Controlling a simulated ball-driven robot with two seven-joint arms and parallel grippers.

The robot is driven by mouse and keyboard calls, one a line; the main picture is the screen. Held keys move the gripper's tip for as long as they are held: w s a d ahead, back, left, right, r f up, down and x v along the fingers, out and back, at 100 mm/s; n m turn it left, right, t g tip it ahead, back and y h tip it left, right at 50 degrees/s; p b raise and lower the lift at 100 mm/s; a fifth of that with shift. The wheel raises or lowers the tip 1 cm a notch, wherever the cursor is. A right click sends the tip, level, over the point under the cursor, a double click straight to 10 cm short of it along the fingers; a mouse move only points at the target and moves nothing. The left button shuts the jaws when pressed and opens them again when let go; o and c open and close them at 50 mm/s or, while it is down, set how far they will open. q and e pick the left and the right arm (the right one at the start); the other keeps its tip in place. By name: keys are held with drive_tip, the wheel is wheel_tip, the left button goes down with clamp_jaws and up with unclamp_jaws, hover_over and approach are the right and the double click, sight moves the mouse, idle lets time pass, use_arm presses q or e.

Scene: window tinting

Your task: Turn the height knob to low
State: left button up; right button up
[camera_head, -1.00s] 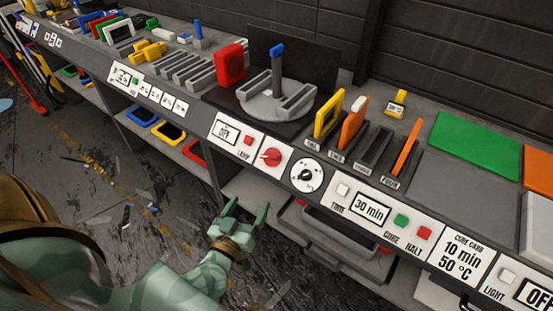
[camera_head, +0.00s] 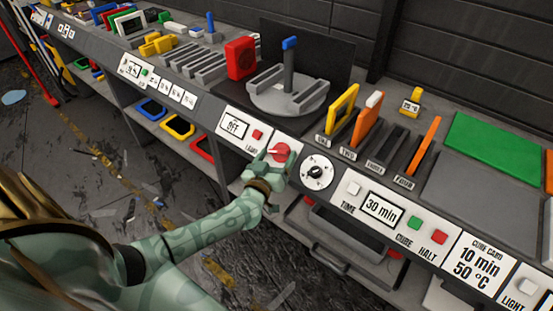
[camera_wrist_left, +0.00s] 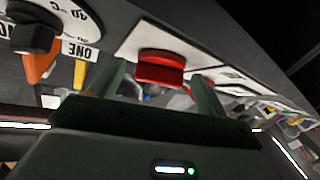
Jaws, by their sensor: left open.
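A red knob (camera_head: 280,151) sits on a white plate on the bench's front panel, right of the lamp button; it also shows in the left wrist view (camera_wrist_left: 160,67). No label on it is readable. My left gripper (camera_head: 273,162) is open at the red knob. In the left wrist view its two fingers (camera_wrist_left: 162,92) stand apart, one on each side of the knob and just short of its front; contact cannot be told. A black knob on a round white dial (camera_head: 317,172) is just to the right. My right gripper is not in view.
A grey turntable (camera_head: 270,100) with a blue-topped post stands on the bench above the knobs. Slots with yellow and orange frames (camera_head: 342,108) are to its right. The time, cure and halt buttons (camera_head: 415,223) lie further right. A shelf with trays is below.

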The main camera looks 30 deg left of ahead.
use_arm(q)
drive_tip(key=c, duration=1)
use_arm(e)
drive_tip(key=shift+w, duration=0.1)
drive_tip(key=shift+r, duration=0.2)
